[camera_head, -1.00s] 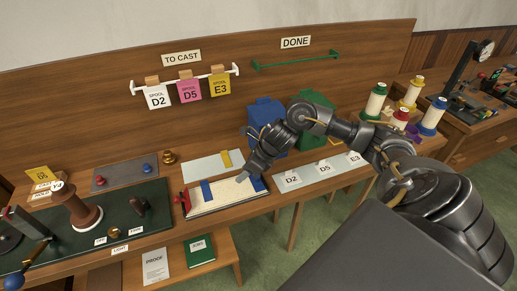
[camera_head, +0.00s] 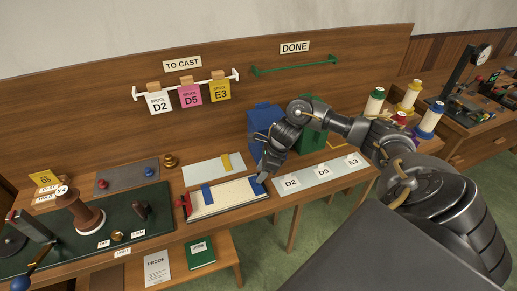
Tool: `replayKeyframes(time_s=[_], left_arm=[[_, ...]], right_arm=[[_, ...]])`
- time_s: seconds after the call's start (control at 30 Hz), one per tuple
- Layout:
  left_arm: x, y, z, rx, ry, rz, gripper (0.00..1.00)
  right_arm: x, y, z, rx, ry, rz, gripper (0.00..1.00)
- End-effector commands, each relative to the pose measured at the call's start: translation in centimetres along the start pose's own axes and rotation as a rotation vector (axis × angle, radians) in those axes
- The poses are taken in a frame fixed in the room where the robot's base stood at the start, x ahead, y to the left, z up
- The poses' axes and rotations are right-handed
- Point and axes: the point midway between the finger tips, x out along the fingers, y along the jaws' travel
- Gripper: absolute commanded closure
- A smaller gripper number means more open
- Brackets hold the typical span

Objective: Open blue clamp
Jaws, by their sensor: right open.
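The blue clamp (camera_head: 256,186) is a small blue piece at the right end of a pale tray (camera_head: 232,206) on the bench. My right gripper (camera_head: 262,178) is pointed down right at the clamp, partly covering it. Its jaws are open, but I cannot tell whether they touch the clamp. A red clamp (camera_head: 183,203) stands at the tray's left end. A blue strip (camera_head: 207,194) lies across the tray's left part. My left gripper is not in view.
A blue bin (camera_head: 264,117) and a green bin (camera_head: 311,138) stand behind my right arm. A label strip with D2, D5 and E3 (camera_head: 306,184) lies right of the tray. A grey plate with a yellow strip (camera_head: 226,161) lies behind it.

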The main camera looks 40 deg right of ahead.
Motion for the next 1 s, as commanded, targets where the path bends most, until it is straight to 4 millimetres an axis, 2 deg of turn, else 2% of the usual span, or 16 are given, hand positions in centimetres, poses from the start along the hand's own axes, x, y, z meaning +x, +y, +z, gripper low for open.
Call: replayKeyframes(time_s=[0.1, 0.23, 0.57, 0.9, 1.0], left_arm=[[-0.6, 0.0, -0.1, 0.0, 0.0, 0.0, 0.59], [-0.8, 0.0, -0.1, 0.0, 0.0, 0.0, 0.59], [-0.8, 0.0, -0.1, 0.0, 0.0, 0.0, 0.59], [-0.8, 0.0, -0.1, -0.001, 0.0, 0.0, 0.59], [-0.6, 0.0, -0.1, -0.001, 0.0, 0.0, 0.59]], right_arm=[[1.5, 0.0, 0.1, 0.003, -0.001, 0.002, 0.57], [2.4, 0.0, 0.1, 0.002, -0.001, 0.0, 0.57], [2.8, 0.0, 0.0, 0.0, -0.001, -0.001, 0.57], [2.8, 0.0, 0.0, 0.0, -0.001, -0.001, 1.0], [2.8, -0.1, 0.0, 0.001, -0.003, 0.0, 1.0]])
